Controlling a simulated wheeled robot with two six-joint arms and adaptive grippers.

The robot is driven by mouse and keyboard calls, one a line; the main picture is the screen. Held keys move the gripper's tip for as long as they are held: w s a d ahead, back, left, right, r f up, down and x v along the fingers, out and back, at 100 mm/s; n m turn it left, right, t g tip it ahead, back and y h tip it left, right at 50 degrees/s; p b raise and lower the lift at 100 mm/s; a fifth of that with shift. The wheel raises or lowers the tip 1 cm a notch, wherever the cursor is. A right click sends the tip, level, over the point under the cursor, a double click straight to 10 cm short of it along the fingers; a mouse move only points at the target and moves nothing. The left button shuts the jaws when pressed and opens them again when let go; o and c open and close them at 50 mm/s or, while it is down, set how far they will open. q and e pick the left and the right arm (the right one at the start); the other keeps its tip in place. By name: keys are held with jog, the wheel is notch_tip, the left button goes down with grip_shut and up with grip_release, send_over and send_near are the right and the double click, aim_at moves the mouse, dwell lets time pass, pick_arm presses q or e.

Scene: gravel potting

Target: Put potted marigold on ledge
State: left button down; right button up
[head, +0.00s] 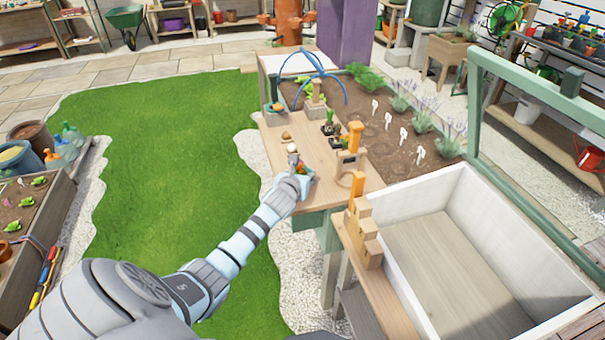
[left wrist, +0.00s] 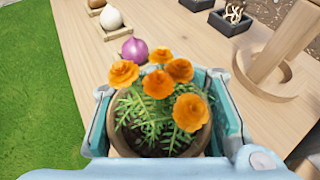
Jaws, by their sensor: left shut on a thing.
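The potted marigold (left wrist: 160,95) has several orange blooms and green leaves in a brown pot. It is between the fingers of my left gripper (left wrist: 165,120), which is shut on the pot. In the head view my left gripper (head: 299,174) is over the near left part of the wooden worktop (head: 313,150), and only a bit of the flower shows there. I cannot tell whether the pot touches the wood. I cannot tell for sure which surface is the ledge. My right gripper is not in view.
A purple onion (left wrist: 134,50) and a white bulb (left wrist: 110,17) lie just beyond the pot. A wooden stand (left wrist: 270,72) is to the right, with a small black tray (left wrist: 230,21) behind it. A soil bed (head: 385,125) and a pale empty trough (head: 440,275) are to the right.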

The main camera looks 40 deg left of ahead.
pick_arm(q)
jog(key=c, duration=0.9)
grip_release()
jog(key=shift+c, duration=0.2)
jog(key=shift+r, duration=0.2)
jog(key=p+v, duration=0.4)
jog(key=v, duration=0.8)
jog(key=shift+p, duration=0.35)
